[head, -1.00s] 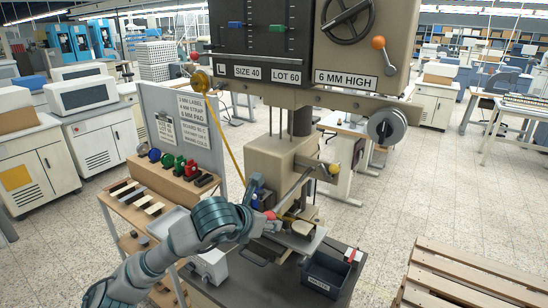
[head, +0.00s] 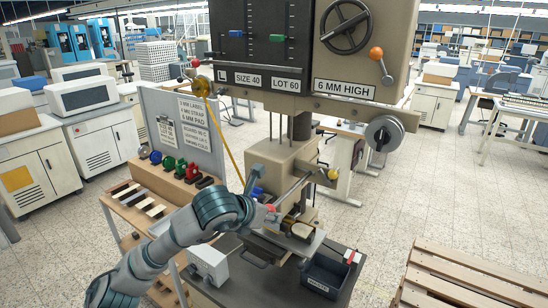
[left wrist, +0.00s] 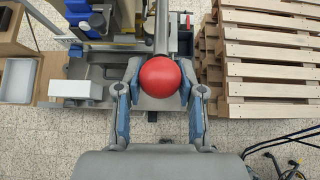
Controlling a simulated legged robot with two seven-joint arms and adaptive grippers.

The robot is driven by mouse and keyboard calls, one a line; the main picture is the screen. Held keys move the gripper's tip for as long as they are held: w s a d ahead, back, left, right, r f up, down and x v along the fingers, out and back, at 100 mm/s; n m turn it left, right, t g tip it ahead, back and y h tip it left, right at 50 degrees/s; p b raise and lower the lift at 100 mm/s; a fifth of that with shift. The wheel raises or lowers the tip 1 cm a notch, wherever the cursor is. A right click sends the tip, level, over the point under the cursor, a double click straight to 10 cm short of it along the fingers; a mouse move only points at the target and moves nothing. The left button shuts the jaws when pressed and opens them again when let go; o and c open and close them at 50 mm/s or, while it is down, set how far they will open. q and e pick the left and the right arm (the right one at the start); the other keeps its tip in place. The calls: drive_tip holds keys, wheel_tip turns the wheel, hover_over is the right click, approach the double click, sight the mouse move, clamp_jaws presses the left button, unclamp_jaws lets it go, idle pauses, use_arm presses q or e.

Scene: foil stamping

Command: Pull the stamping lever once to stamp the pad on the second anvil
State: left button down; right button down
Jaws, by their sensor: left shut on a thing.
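The stamping lever is a grey rod (head: 293,188) on the beige press, with a red ball knob (head: 270,208) at its near end. My left gripper (head: 263,203) is shut on the red knob. In the left wrist view, the red knob (left wrist: 160,77) sits between its two fingers, and the rod runs away behind it. A tan pad (head: 302,230) lies on the press bed below the head, partly hidden. I cannot tell which anvil it is on. My right gripper is not in view.
A yellow knob (head: 333,174) shows on the press's right side. A dark bin (head: 322,277) stands at the bench's front right, and a white box (head: 208,264) at its left. A wooden pallet (head: 465,275) lies on the floor at right.

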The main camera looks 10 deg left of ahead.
use_arm(q)
drive_tip(key=shift+w+d+r+p, duration=0.1)
drive_tip(key=shift+r+p, duration=0.85)
drive_tip(key=shift+r, duration=0.6)
drive_tip(key=shift+w+r+p, duration=0.1)
drive_tip(key=shift+r+p, duration=0.85)
drive_tip(key=shift+r, duration=0.6)
drive_tip(key=shift+w+d+r+p, duration=0.1)
drive_tip(key=shift+w+r+p, duration=0.05)
drive_tip(key=shift+r+p, duration=0.55)
drive_tip(key=shift+w+r+p, duration=0.1)
drive_tip(key=shift+r+p, duration=0.3)
drive_tip(key=shift+r, duration=0.45)
wheel_tip(320, 180, up, 6)
drive_tip(key=w+p, duration=0.2)
drive_tip(key=p, duration=0.3)
drive_tip(key=shift+w+d, duration=0.2)
drive_tip(key=shift+d, duration=0.1)
drive_tip(key=c, duration=0.8)
unclamp_jaws()
drive_tip(key=shift+o, duration=0.9)
drive_tip(key=shift+s+d, duration=0.1)
drive_tip(key=shift+d, duration=0.05)
drive_tip(key=shift+f, duration=0.1)
drive_tip(key=shift+d, duration=0.1)
